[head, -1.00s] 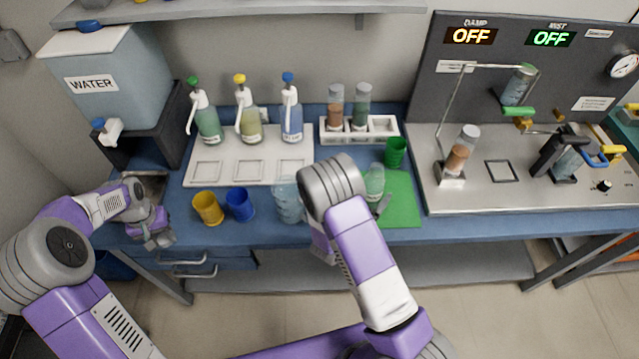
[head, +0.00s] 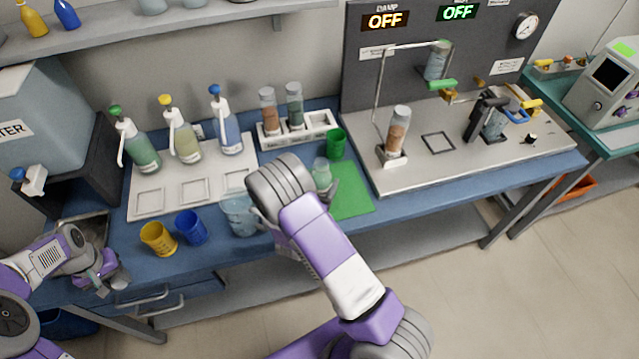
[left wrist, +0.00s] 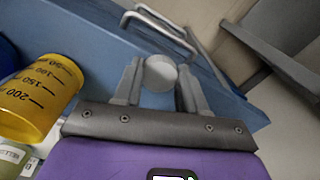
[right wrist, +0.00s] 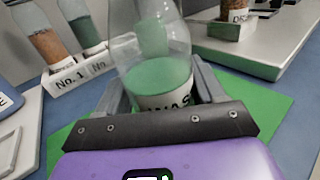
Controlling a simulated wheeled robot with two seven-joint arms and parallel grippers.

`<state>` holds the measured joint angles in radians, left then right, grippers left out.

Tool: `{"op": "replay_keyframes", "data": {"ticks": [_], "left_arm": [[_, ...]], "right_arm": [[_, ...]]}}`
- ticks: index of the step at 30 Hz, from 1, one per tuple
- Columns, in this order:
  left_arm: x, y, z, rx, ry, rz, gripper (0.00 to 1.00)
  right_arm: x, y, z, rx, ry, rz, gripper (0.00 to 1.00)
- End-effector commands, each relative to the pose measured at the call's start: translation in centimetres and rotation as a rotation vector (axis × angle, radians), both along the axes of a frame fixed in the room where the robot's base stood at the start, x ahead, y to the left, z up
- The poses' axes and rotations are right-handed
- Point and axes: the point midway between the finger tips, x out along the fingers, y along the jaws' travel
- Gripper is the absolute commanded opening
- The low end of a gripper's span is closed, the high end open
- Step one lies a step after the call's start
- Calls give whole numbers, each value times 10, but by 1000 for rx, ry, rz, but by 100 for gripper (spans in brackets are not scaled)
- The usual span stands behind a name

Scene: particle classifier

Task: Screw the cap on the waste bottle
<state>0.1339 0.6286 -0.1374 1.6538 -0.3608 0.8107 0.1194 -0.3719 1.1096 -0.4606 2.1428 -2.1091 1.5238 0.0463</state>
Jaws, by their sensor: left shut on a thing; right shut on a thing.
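The waste bottle (head: 322,172) is clear, with green liquid inside and a label partly reading "WAS" in the right wrist view (right wrist: 165,80). It stands about upright over the green mat (head: 352,199); its base is hidden. Its neck runs out of the top of the right wrist view. My right gripper (right wrist: 160,92) is shut around the bottle's body; in the head view my arm mostly hides it. My left gripper (left wrist: 160,78) is shut on a small round pale grey cap (left wrist: 160,73). In the head view the left gripper (head: 105,284) is at the table's front left, well apart from the bottle.
A yellow cup (head: 158,240), a blue cup (head: 191,228) and a clear beaker (head: 238,214) stand between my grippers. A green cup (head: 336,144) and a vial rack (head: 310,132) are behind the bottle. Drawer handles (left wrist: 160,32) are near my left gripper.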

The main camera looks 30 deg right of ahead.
Motion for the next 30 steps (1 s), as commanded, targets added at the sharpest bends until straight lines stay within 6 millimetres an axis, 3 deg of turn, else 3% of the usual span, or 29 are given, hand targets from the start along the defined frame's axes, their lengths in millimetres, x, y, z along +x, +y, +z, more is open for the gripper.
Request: {"op": "replay_keyframes", "data": {"ticks": [14, 30], "left_arm": [[0, 0, 2, 0, 0, 0, 13], [0, 0, 17, 0, 0, 0, 13]], "right_arm": [[0, 0, 8, 0, -1, 0, 27], [0, 0, 59, 0, -3, 0, 27]]}}
